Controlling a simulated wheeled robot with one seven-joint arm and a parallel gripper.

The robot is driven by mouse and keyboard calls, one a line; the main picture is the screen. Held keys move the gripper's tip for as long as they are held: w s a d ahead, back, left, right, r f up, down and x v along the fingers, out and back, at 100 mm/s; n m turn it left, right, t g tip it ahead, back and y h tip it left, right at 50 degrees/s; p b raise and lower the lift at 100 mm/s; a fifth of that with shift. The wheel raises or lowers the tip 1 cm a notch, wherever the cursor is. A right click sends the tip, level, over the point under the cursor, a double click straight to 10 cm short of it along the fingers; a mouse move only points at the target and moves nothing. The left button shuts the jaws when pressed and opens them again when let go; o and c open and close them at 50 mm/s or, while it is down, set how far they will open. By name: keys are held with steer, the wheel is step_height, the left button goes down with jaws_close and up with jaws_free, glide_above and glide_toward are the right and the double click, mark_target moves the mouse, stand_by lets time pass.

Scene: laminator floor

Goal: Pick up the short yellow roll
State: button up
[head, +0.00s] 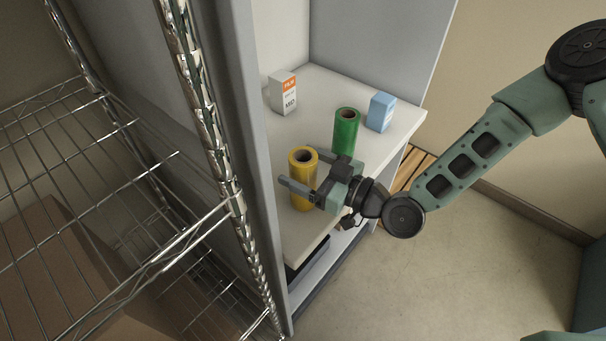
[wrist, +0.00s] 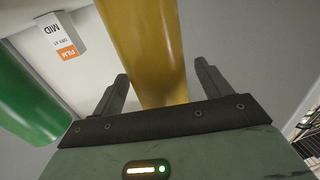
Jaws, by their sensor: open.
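The yellow roll (head: 301,172) stands upright on the white shelf, near its front left. It fills the upper middle of the wrist view (wrist: 146,45). My gripper (head: 299,188) is open at the roll, and its fingers show on either side of the roll in the wrist view (wrist: 160,88). I cannot tell whether either finger touches it. Part of the roll's lower side is hidden by my gripper in the head view.
A green roll (head: 345,131) stands behind and right of the yellow one. A white and orange box (head: 283,95) and a blue box (head: 380,112) stand farther back on the shelf (head: 395,137). A grey upright panel and wire rack (head: 190,230) stand close on the left.

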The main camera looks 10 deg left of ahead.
steer(key=shift+x, duration=1.15)
steer(key=c, duration=1.3)
steer(key=shift+o, duration=0.2)
steer(key=shift+r, duration=0.1)
